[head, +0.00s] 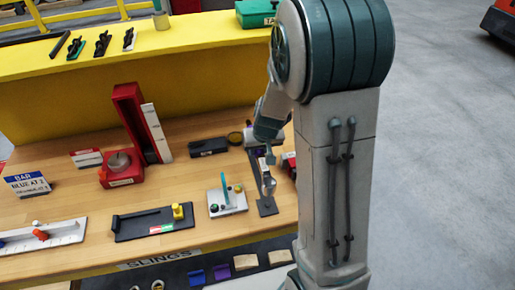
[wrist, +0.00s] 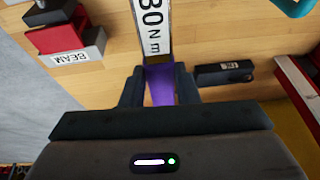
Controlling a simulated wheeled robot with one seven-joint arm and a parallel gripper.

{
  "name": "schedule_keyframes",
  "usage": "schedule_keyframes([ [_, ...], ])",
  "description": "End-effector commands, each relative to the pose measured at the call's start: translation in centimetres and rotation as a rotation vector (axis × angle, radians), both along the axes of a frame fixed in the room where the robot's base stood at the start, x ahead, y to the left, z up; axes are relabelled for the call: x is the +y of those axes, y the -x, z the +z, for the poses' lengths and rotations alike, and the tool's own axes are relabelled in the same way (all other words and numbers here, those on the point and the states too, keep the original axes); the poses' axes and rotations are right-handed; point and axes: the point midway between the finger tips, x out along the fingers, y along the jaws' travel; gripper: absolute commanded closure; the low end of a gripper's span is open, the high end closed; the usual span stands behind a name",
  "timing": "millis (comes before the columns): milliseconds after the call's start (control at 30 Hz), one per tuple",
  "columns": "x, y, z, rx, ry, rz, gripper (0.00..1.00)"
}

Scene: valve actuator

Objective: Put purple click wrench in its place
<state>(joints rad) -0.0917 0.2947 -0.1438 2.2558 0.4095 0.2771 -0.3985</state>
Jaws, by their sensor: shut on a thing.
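My gripper (wrist: 160,88) is shut on the purple click wrench (wrist: 160,80). Its purple part shows between the two dark fingers in the wrist view. A white label reading "N m" (wrist: 153,28) lies just beyond the fingertips; I cannot tell whether it is on the wrench or under it. In the head view my gripper is low over the right end of the wooden bench, largely hidden by my arm, and a small purple patch (head: 259,153) shows beside it. Whether the wrench touches the bench is not clear.
In the wrist view a red block with a "BEAM" label (wrist: 72,52) is at left, and a black labelled device (wrist: 222,73) is at right. On the bench (head: 70,205) stand a tall red holder (head: 130,115), a black tray (head: 135,228) and a white fixture (head: 225,205). A yellow ledge (head: 170,75) runs behind.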

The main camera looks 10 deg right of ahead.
Motion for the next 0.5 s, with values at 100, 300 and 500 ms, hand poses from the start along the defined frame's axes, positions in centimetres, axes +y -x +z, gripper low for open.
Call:
schedule_keyframes([
  [100,0.1,-0.1,-0.4,-0.001,0.003,0.003,1.0],
  [300,0.2,-0.1,-1.9,-0.001,0.002,0.006,1.0],
  [500,0.3,-0.1,-3.8,-0.001,0.002,0.006,1.0],
])
